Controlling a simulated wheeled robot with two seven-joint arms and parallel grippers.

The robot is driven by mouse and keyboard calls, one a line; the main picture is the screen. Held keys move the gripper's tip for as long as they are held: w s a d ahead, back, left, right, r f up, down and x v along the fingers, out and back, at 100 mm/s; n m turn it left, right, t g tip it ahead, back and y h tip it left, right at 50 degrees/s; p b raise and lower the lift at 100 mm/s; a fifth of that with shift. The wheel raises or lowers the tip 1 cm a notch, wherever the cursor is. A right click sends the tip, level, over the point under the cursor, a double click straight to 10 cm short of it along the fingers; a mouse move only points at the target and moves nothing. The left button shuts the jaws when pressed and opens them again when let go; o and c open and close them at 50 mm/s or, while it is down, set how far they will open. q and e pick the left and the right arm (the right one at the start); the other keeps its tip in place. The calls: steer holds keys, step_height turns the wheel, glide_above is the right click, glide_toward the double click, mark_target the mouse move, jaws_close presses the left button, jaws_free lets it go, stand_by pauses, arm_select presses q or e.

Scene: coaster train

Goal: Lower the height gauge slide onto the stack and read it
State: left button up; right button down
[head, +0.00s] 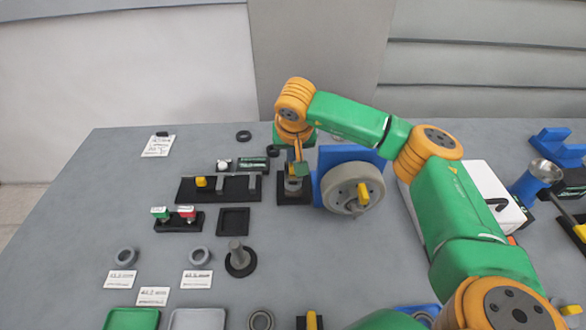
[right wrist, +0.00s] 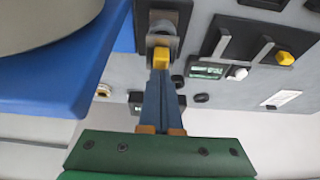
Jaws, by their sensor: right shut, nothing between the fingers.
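The height gauge (head: 294,198) has a black base and stands near the middle of the table, left of a large grey wheel. In the right wrist view its yellow tab (right wrist: 161,58) sits in front of a grey rounded part (right wrist: 162,38) on the dark base. I cannot tell the stack from the slide there. My right gripper (head: 297,163) is over the gauge. Its fingers (right wrist: 161,74) are shut and empty, their tips close to the yellow tab; I cannot tell if they touch. A readout box (head: 252,164) stands behind left; its figures are too small to read.
The grey wheel (head: 340,192) on a blue stand is close on the right of the gauge. A black rack (head: 218,194) with a yellow block lies to the left. A square black tray (head: 233,222) and a round-based post (head: 239,262) are in front.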

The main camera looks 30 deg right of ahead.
steer(key=shift+f+b, duration=0.95)
steer(key=shift+f, duration=0.3)
step_height(320, 180, up, 9)
steer(key=p, duration=0.7)
